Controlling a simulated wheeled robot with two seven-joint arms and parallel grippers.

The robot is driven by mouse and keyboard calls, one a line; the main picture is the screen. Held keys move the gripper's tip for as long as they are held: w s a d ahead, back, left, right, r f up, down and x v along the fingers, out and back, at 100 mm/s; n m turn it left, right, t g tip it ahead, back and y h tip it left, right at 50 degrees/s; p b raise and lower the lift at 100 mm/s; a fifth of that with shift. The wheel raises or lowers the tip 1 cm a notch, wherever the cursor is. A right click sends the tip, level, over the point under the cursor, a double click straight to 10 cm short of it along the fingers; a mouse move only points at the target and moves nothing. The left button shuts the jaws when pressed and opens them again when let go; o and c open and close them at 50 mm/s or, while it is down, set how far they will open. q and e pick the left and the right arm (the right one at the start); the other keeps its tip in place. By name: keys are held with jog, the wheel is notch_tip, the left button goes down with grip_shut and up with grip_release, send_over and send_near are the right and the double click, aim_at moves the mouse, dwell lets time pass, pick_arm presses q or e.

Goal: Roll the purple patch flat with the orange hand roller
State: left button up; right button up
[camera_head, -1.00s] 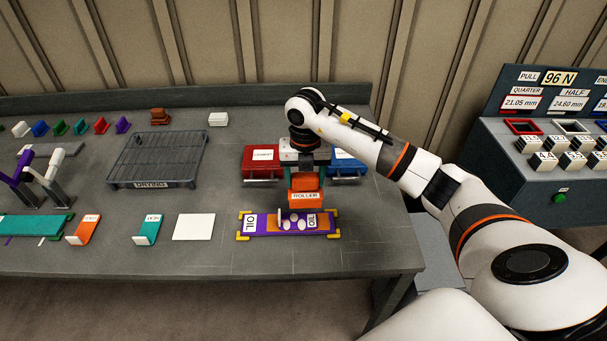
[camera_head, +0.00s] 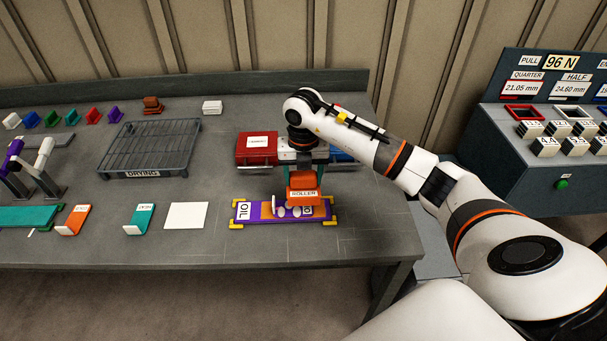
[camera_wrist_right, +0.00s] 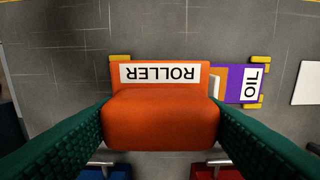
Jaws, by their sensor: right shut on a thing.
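The orange hand roller (camera_head: 304,194), labelled ROLLER, is in my right gripper (camera_head: 305,172). The green fingers are shut on its orange block, which fills the middle of the right wrist view (camera_wrist_right: 160,118). A purple strip (camera_head: 266,215) with white labels, one reading OIL, lies on the bench between yellow corner pieces. An orange area (camera_head: 267,209) shows at its middle. Pale rounded shapes sit there below the roller; I cannot tell what they are. The roller is over the strip's right half and hides part of it; contact cannot be told. My left gripper is not in view.
A red case (camera_head: 256,149) and a mostly hidden blue case stand behind the strip. A white square (camera_head: 186,216), teal piece (camera_head: 139,220) and orange piece (camera_head: 74,220) lie left. A drying rack (camera_head: 150,148) stands farther back. The bench front right of the strip is clear.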

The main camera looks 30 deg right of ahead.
aim_at(297, 191)
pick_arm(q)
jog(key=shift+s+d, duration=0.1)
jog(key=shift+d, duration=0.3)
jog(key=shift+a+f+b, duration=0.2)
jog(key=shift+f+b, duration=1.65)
pick_arm(e)
jog(key=shift+f, duration=2.55)
jog(key=shift+a, duration=0.1)
jog(key=shift+w+a, duration=0.3)
jog(key=shift+a, duration=0.2)
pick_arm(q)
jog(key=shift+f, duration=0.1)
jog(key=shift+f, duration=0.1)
pick_arm(e)
jog(key=shift+w+a+f, duration=0.15)
jog(key=shift+w+a, duration=0.05)
jog(key=shift+a, duration=0.3)
jog(key=shift+s+d, duration=0.2)
jog(key=shift+d, duration=0.15)
